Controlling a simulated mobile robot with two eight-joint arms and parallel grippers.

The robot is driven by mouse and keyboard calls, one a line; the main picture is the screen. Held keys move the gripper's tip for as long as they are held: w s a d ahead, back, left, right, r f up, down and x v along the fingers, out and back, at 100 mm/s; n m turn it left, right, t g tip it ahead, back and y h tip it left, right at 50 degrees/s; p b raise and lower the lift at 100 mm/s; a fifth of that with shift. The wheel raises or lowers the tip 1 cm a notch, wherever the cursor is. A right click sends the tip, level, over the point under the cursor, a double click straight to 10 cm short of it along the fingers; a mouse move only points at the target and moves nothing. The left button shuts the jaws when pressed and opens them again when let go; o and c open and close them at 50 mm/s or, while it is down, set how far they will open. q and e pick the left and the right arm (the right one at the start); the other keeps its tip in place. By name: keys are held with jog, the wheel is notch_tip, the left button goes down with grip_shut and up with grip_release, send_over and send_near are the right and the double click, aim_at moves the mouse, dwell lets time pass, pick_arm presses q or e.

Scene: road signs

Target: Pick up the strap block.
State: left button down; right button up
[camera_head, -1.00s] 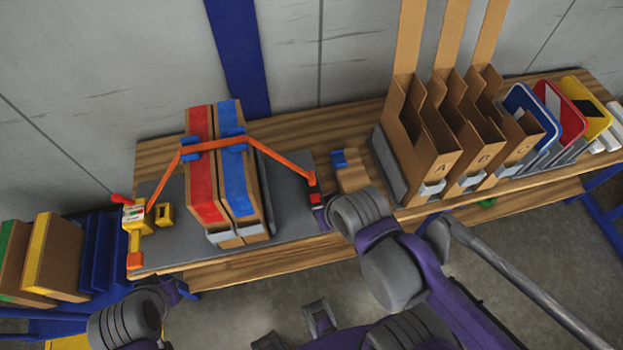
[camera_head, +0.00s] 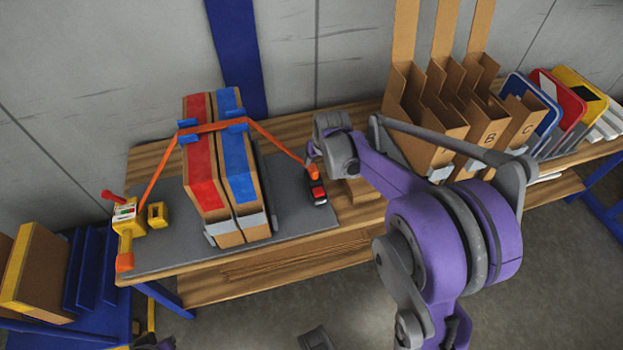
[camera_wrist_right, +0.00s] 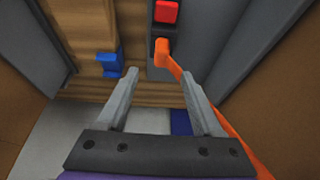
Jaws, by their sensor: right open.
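I cannot tell for sure which part is the strap block. A small blue block (camera_wrist_right: 110,63) stands on the wood in the right wrist view, left of my right gripper (camera_wrist_right: 162,76); in the head view my arm hides it. A black buckle with a red button (camera_head: 317,192) sits at the right end of the orange strap (camera_head: 275,144); it also shows ahead of the fingers in the wrist view (camera_wrist_right: 166,12). My right gripper is open, with nothing between its fingers. In the head view it is mostly hidden behind its wrist.
The strap runs over two cartons (camera_head: 222,205) with red and blue bands, to a yellow ratchet (camera_head: 128,215) at left. Cardboard holders (camera_head: 440,130) stand close on the right, with road signs (camera_head: 560,95) beyond. The grey mat's front (camera_head: 165,258) is clear.

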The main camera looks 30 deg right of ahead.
aim_at(314, 169)
jog(key=x, duration=0.4)
jog(key=shift+w+d+f+b, duration=0.1)
jog(key=shift+w+f+b, duration=0.2)
jog(key=shift+f+b, duration=0.05)
jog(key=shift+a+b+x, duration=0.1)
jog(key=shift+b+x, duration=0.15)
jog(key=shift+x, duration=1.1)
jog(key=shift+a+b+x, duration=0.15)
jog(key=shift+b+x, duration=0.05)
jog(key=shift+x, duration=1.1)
grip_shut()
